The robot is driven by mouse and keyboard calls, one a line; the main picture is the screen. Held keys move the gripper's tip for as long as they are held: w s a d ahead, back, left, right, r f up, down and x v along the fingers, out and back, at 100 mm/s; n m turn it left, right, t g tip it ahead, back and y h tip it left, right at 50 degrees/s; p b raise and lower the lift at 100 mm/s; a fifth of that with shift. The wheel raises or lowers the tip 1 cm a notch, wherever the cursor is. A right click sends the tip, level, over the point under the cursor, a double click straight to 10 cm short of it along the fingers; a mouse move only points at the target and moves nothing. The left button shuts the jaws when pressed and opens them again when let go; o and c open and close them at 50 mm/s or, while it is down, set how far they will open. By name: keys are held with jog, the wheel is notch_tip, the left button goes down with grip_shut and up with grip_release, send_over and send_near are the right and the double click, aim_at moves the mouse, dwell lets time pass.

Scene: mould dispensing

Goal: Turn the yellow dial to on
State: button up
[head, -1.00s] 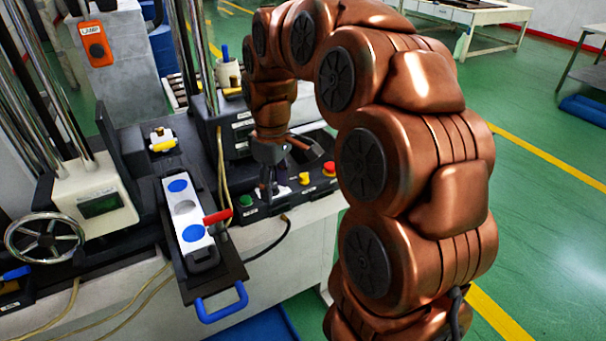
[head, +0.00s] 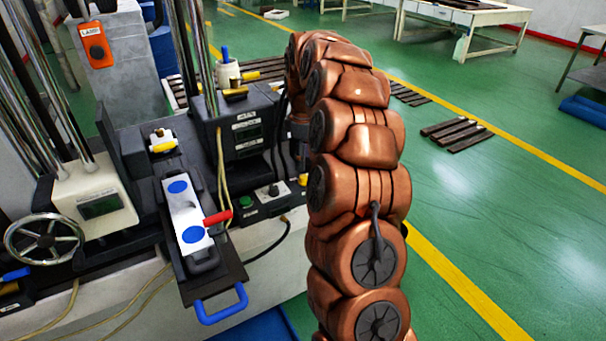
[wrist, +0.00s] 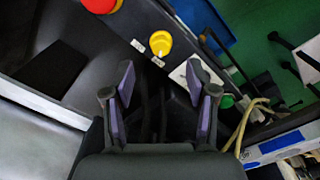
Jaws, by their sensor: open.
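The yellow dial (wrist: 160,43) sits on the dark control panel (wrist: 135,22), between the red button (wrist: 100,3) and a white plate (wrist: 181,76). Its setting is too small to read. My gripper (wrist: 160,78) is open and empty, with its two fingers spread. In the wrist view the dial shows just beyond the gap between the fingertips, with no visible contact.
A green button (head: 246,201) and a black knob (head: 273,190) are on the panel's left part. To their left are a red lever (head: 218,217) and a white plate with blue discs (head: 182,212). A blue handle (head: 222,306) juts out in front. Open green floor lies right.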

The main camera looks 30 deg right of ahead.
aim_at(303, 176)
jog(key=shift+s+f+p, duration=0.1)
jog(key=shift+f+p, duration=0.6)
jog(key=shift+f, duration=2.45)
grip_shut()
